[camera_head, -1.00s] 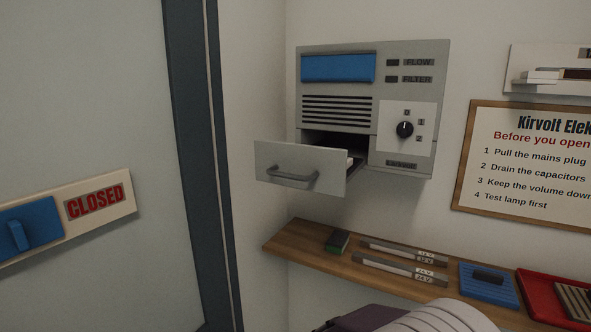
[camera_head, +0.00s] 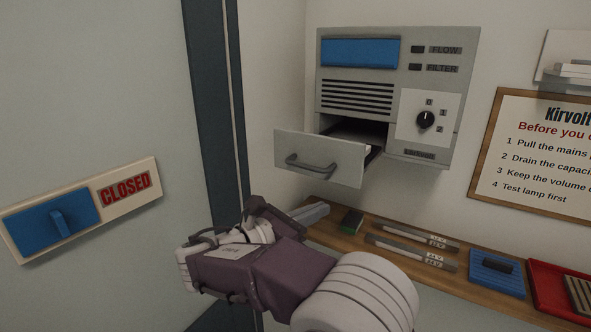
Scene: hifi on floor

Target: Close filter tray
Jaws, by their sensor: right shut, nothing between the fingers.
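The filter tray (camera_head: 335,163) is a pale grey drawer with a bar handle (camera_head: 308,166). It stands pulled out from the lower left of the grey wall unit (camera_head: 362,118), and its dark opening shows behind the front. My right gripper (camera_head: 318,211) is below the tray front, over the left end of the wooden shelf, with its fingers pointing right and away. It is shut and empty, apart from the tray. My left gripper is not in view.
The wooden shelf (camera_head: 350,242) below the unit bears a green block (camera_head: 352,221), labelled strips (camera_head: 410,252), a blue pad (camera_head: 497,274) and a red tray (camera_head: 545,290). A door with a blue latch (camera_head: 58,225) is at left. A dial (camera_head: 426,119) is on the unit.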

